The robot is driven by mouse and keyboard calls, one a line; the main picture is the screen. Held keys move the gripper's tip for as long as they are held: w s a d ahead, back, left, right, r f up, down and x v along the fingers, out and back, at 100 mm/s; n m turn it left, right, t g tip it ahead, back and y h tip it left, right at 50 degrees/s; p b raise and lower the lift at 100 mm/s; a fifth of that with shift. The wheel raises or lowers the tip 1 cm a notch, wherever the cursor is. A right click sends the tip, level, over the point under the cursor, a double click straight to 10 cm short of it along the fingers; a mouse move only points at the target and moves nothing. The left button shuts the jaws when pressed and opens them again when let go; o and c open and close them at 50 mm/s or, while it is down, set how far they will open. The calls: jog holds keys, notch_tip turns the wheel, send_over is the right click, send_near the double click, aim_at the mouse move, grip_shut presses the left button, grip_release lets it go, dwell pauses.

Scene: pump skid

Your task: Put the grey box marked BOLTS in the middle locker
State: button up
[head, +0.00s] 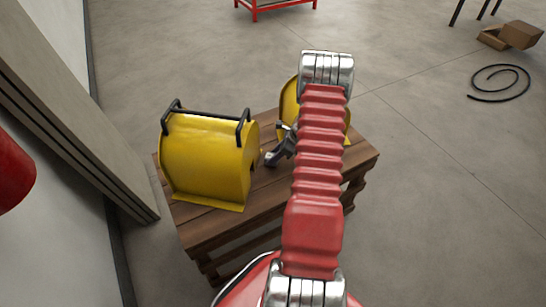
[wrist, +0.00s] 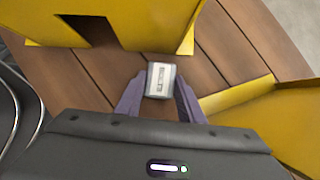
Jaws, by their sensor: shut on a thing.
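A small grey box (wrist: 160,72) with a white label shows in the wrist view; the print on the label is too small to read. My gripper (wrist: 158,88) is shut on it, with one purple finger on each side of the box. In the head view my gripper (head: 270,158) is low over the wooden bench, between two yellow housings; I cannot make out the box there. I cannot tell whether the box touches the planks. No middle locker is recognisable in either view.
A yellow housing (head: 205,160) with a black rail stands left on the wooden bench (head: 215,225). Another yellow housing (head: 288,103) is partly hidden behind my arm. A wall is at left. Open floor lies right, with a black hose (head: 500,83) and cardboard box (head: 520,35).

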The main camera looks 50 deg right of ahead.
jog(key=o, duration=1.2)
jog(key=shift+o, duration=0.2)
jog(key=shift+r, duration=0.1)
jog(key=v, duration=1.2)
